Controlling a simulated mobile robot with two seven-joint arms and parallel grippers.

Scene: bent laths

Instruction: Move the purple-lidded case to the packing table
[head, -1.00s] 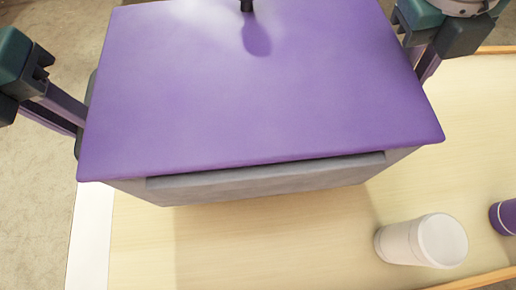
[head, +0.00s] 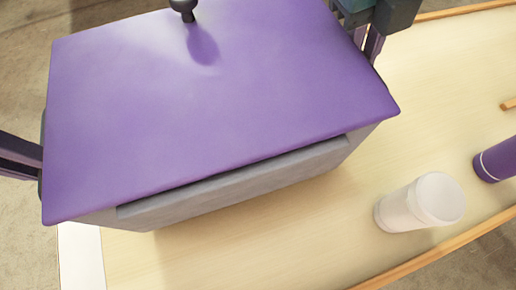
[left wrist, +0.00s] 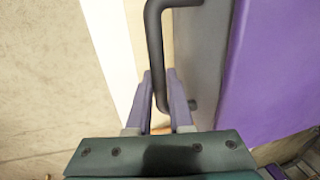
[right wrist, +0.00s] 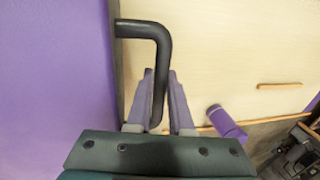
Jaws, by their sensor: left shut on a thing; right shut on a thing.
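The case has a flat purple lid (head: 215,90) and a grey body (head: 235,185), and fills the left and middle of the head view. It is over a pale wood table (head: 290,225); I cannot tell whether it touches the top. My left gripper (left wrist: 165,95) is shut on a black bar handle (left wrist: 153,40) on the case's left side; in the head view only its fingers show at the left edge. My right gripper (right wrist: 162,90) is shut on the matching black handle (right wrist: 150,30) on the right side; it also shows at top right in the head view (head: 372,45).
A white cup-like container (head: 420,202) stands or lies on the table right of the case. A purple cylinder with a pale band (head: 497,160) is at the right edge. A raised wooden rim (head: 420,255) borders the table. Bare tabletop lies between case and container.

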